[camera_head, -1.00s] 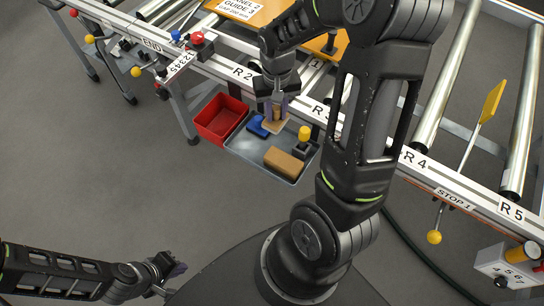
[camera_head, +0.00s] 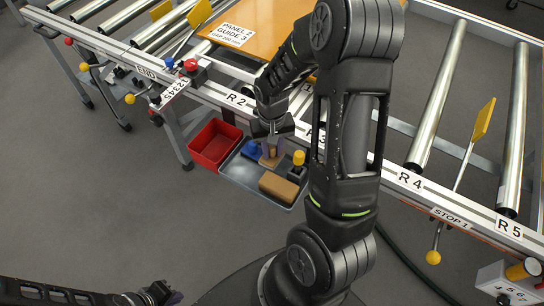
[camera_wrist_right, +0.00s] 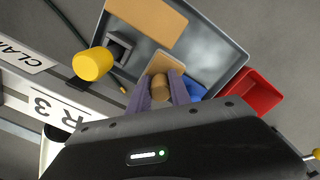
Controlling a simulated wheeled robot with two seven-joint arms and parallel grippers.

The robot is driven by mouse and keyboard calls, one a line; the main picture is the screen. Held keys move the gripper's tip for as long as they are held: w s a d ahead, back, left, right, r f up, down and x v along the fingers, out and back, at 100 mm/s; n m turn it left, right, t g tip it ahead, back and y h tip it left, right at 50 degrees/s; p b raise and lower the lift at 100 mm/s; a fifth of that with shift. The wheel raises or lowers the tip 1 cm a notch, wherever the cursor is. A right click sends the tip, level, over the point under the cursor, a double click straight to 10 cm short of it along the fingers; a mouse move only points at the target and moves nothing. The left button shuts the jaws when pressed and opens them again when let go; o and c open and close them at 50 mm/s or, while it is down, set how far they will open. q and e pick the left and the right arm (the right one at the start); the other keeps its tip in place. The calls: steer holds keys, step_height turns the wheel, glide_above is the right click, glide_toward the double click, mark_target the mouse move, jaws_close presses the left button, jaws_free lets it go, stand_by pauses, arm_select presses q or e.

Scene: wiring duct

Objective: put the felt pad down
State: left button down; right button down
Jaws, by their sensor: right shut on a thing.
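The felt pad (camera_head: 268,161) is a flat tan piece with a brown round knob (camera_wrist_right: 160,88). My right gripper (camera_head: 270,141) is shut on the knob; in the right wrist view the two fingers stand on either side of it. The pad is over the grey tray (camera_head: 236,171), between a blue item (camera_head: 250,148) and a yellow-topped black item (camera_head: 298,158). Whether it touches the tray floor I cannot tell. My left gripper (camera_head: 165,294) is at the bottom edge of the head view, far from the tray; its fingers are too unclear to read.
A tan block (camera_head: 278,187) lies in the front of the tray. A red bin (camera_head: 215,145) adjoins the tray on the left. The conveyor rail (camera_head: 225,95) runs behind, with an orange panel (camera_head: 262,38) on the rollers. Bare tray floor shows at the left.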

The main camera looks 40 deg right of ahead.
mark_target(272, 157)
steer(key=shift+f, duration=1.85)
steer(key=shift+f, duration=0.1)
steer(key=shift+f, duration=0.15)
steer(key=c, duration=1.2)
jaws_free()
steer(key=shift+r, duration=0.2)
step_height(272, 157, up, 12)
steer(key=shift+r, duration=0.1)
